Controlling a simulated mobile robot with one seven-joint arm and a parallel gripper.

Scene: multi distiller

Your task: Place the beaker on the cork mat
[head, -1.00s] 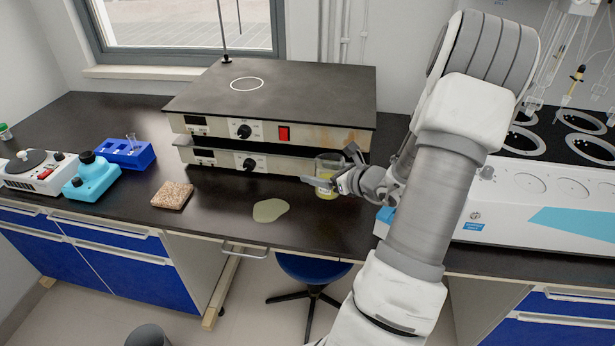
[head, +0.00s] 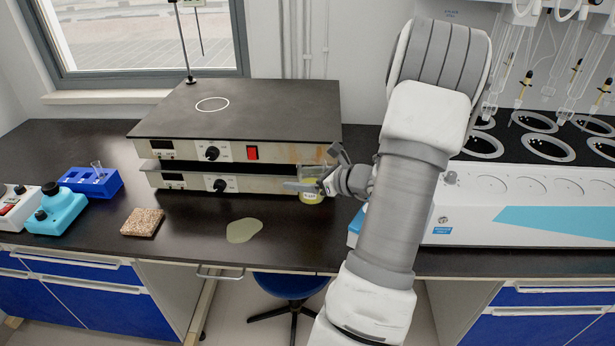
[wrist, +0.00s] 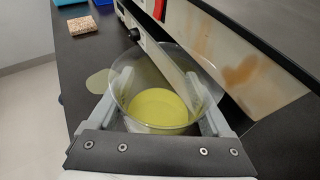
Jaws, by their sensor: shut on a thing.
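The beaker (head: 311,188) is clear glass with yellow liquid in it. It is upright at the right front corner of the stacked hot plates. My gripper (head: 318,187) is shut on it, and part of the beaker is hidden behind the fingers. In the wrist view the beaker (wrist: 158,108) sits between the two fingers (wrist: 165,105). I cannot tell whether its base touches the bench. The cork mat (head: 142,222) is a speckled brown square on the bench to the left, with nothing on it. It also shows in the wrist view (wrist: 83,25) at the upper left.
A pale yellow-green puddle (head: 243,230) lies on the black bench between beaker and mat. The stacked hot plates (head: 262,128) stand behind. A blue tube rack (head: 92,183) and a turquoise device (head: 57,211) are left of the mat. A white multi-position unit (head: 545,207) is at the right.

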